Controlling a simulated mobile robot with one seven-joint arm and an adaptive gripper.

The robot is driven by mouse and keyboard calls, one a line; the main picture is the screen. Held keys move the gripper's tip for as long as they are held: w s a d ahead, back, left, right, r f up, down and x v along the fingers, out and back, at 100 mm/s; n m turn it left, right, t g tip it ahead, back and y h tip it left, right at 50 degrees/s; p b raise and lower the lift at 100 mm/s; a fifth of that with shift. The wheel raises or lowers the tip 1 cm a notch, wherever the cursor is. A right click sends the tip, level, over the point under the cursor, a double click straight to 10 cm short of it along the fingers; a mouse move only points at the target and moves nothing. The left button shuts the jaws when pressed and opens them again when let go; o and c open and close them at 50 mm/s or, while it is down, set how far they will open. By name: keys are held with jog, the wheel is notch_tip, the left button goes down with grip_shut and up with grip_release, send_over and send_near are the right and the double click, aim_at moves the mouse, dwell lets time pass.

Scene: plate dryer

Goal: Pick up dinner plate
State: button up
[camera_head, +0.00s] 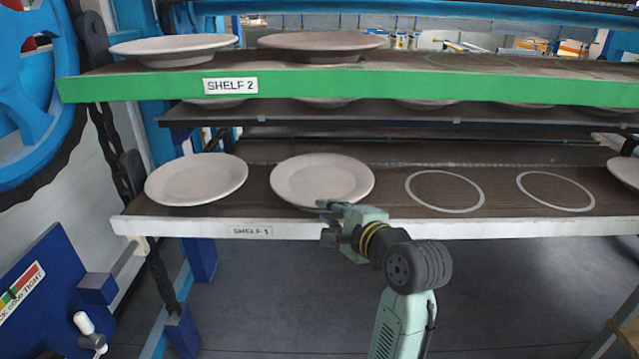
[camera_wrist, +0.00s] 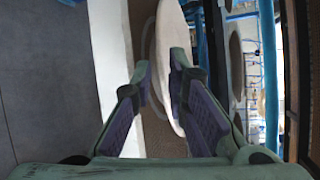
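The pale round dinner plate (camera_head: 320,176) in front of my gripper lies on the lower shelf, labelled SHELF 1, second from the left. My gripper (camera_head: 328,208) is at its front rim. In the wrist view, turned sideways, the plate (camera_wrist: 166,38) appears edge-on, with its near rim reaching into the space between the fingers of my gripper (camera_wrist: 160,75). The fingers stand apart, one on the shelf side and one on the upper side of the plate. The upper-side finger overlaps the plate in the picture; I cannot tell whether it touches.
Another plate (camera_head: 197,180) lies to the left on the same shelf (camera_head: 400,208), with empty ring marks (camera_head: 444,191) to the right and a plate (camera_head: 627,172) at the far right. The green-edged upper shelf (camera_head: 380,86) holds more plates and overhangs the space.

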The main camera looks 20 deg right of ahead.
jog(key=x, duration=0.5)
jog(key=shift+w+a+f, duration=0.1)
jog(key=shift+w+a, duration=0.15)
jog(key=shift+w, duration=0.1)
grip_shut()
dwell(0.7)
